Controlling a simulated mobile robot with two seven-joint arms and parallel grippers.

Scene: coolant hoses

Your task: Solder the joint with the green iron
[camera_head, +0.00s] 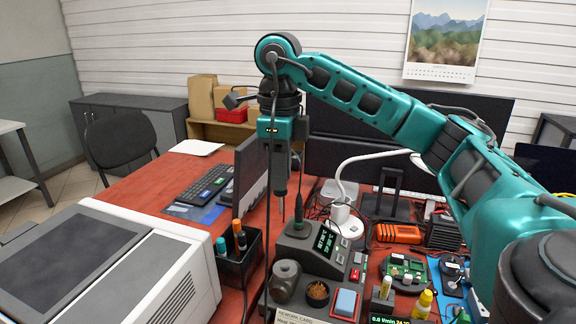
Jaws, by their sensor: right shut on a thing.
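My right gripper (281,186) hangs fingers-down above the soldering station (322,240) and is shut on a thin pointed tool (283,210), whose tip points down. The fingers hide most of this tool, and I cannot tell its colour or whether it is an iron. A dark iron-like handle (299,207) stands upright in a green-collared holder on the station, just right of the tool tip, with a cable rising from it. A green circuit board (404,268) lies to the right among small parts. The exact joint is too small to tell. My left gripper is not in view.
A black pen cup (238,268) stands left of the station. Monitors and a white lamp (345,180) are behind.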

